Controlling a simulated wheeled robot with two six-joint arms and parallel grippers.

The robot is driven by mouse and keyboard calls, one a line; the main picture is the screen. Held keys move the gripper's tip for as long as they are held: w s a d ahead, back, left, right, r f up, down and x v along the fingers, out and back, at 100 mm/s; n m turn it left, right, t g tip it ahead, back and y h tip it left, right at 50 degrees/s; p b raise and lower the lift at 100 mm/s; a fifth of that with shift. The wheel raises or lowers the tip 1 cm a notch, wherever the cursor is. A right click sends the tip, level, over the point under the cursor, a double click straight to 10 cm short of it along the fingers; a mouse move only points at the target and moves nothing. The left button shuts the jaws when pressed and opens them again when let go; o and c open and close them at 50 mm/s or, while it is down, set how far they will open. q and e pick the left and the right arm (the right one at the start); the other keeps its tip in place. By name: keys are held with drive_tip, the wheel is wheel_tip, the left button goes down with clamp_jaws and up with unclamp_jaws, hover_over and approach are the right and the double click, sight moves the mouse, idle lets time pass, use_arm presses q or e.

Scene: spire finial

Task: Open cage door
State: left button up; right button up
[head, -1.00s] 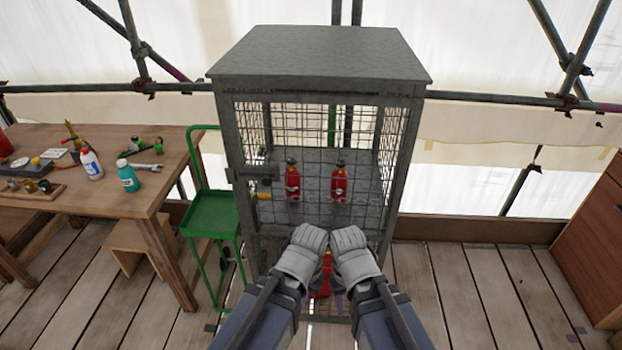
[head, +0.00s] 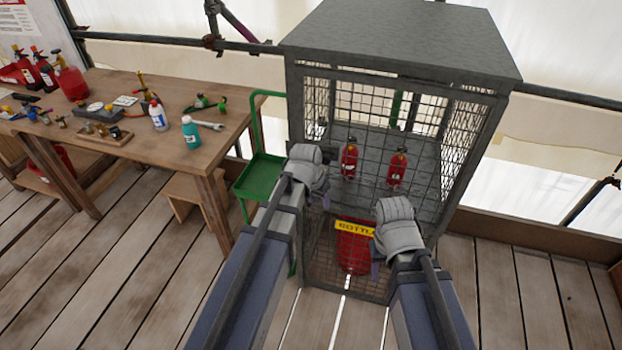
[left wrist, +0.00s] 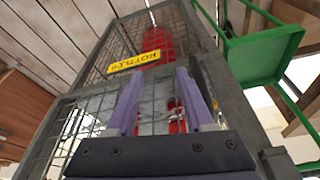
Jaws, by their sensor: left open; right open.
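The grey metal cage (head: 400,40) stands ahead with its mesh door (head: 340,100) facing me, and the door looks shut. Two small red bottles (head: 349,160) and (head: 397,168) show behind the mesh. A yellow sign (head: 354,229) is on the lower front; it also shows in the left wrist view (left wrist: 134,62). My left gripper (head: 325,193) is in front of the door's left side and hides most of the latch area. In the left wrist view its fingers (left wrist: 160,95) are apart with nothing between them. My right gripper (head: 376,268) is open, lower, by the cage's right front.
A large red cylinder (head: 354,252) stands low in the cage. A green cart (head: 262,172) stands close to the cage's left side. A wooden workbench (head: 160,125) with tools and bottles is further left. The plank floor (head: 120,270) at the front left is clear.

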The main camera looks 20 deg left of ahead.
use_arm(q)
drive_tip(key=w+a+r+t, duration=0.1)
drive_tip(key=w+a+r, duration=0.1)
drive_tip(key=w+a, duration=0.3)
drive_tip(key=b+x, duration=0.7)
drive_tip(key=x, duration=0.1)
use_arm(e)
wheel_tip(320, 180, down, 6)
drive_tip(key=shift+w+a+f, duration=0.2)
drive_tip(key=shift+w+a, duration=0.05)
drive_tip(key=shift+w, duration=0.15)
use_arm(q)
clamp_jaws()
idle(0.9)
